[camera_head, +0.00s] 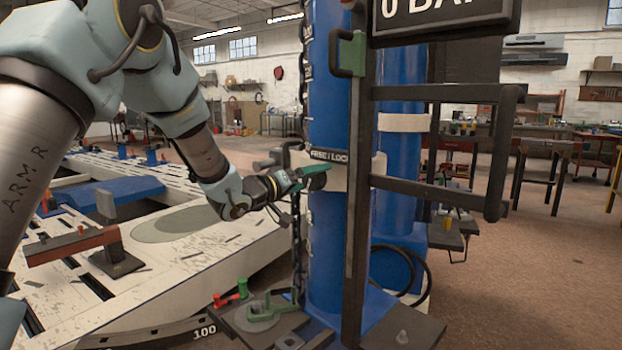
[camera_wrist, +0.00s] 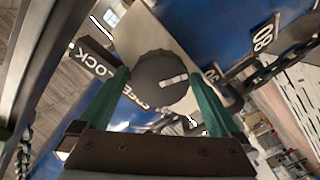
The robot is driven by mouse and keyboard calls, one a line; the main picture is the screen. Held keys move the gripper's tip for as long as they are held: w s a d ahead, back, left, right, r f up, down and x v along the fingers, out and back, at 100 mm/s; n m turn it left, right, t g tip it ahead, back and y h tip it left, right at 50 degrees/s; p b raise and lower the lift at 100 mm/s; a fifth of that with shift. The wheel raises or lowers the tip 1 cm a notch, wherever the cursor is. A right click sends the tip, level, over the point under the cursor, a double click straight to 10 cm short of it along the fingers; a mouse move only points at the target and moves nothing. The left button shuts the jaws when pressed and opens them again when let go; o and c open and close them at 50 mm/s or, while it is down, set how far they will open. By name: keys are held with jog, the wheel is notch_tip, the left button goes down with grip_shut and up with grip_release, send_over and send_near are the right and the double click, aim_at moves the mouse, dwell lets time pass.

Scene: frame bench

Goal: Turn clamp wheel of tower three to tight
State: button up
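The blue tower (camera_head: 335,240) stands in the middle of the head view with a pale collar band around it. A "FREE / LOCK" label (camera_head: 329,156) sits on the band. My gripper (camera_head: 312,172) reaches the band from the left. In the wrist view, the dark round clamp wheel (camera_wrist: 158,82) with a white pointer mark lies between the two green fingertips of my gripper (camera_wrist: 157,75). The mark points right and slightly up. The fingers are spread about as wide as the wheel, one on each side; whether they touch it I cannot tell.
A dark frame with a handle (camera_head: 490,150) stands right of the wheel. A chain (camera_head: 297,240) hangs close below my gripper. A pale slotted bench (camera_head: 190,240) lies to the left. The floor (camera_head: 530,270) at right is clear.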

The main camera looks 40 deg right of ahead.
jog(key=c, duration=1.2)
jog(key=shift+o, duration=0.2)
